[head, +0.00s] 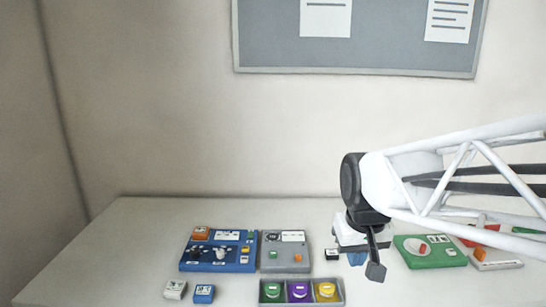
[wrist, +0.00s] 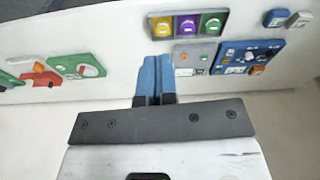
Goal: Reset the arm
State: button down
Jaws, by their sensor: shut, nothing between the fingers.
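My gripper (head: 357,258) hangs from the white arm at the right of the head view, above the table. Its blue fingers are closed together with nothing between them, and they also show in the wrist view (wrist: 154,80). In the head view the gripper is between the grey panel (head: 270,263) on its left and the green board (head: 418,260) on its right. It looks apart from both. Its exact height above the table is hard to tell.
A blue panel (head: 190,266) with knobs stands left of the grey one. A grey tray (head: 300,303) in front holds green, purple and yellow round pieces. A white block (head: 175,290) and a blue block (head: 204,294) lie at front left. The table's left part is clear.

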jog(key=s+d+f, duration=0.1)
jog(key=s, duration=0.5)
jog(key=s+d+f+m, duration=0.1)
jog(key=s+f, duration=0.1)
jog(key=s, duration=0.4)
jog(key=shift+s+d+f, duration=0.25)
jog(key=shift+s, duration=0.05)
dwell(1.4)
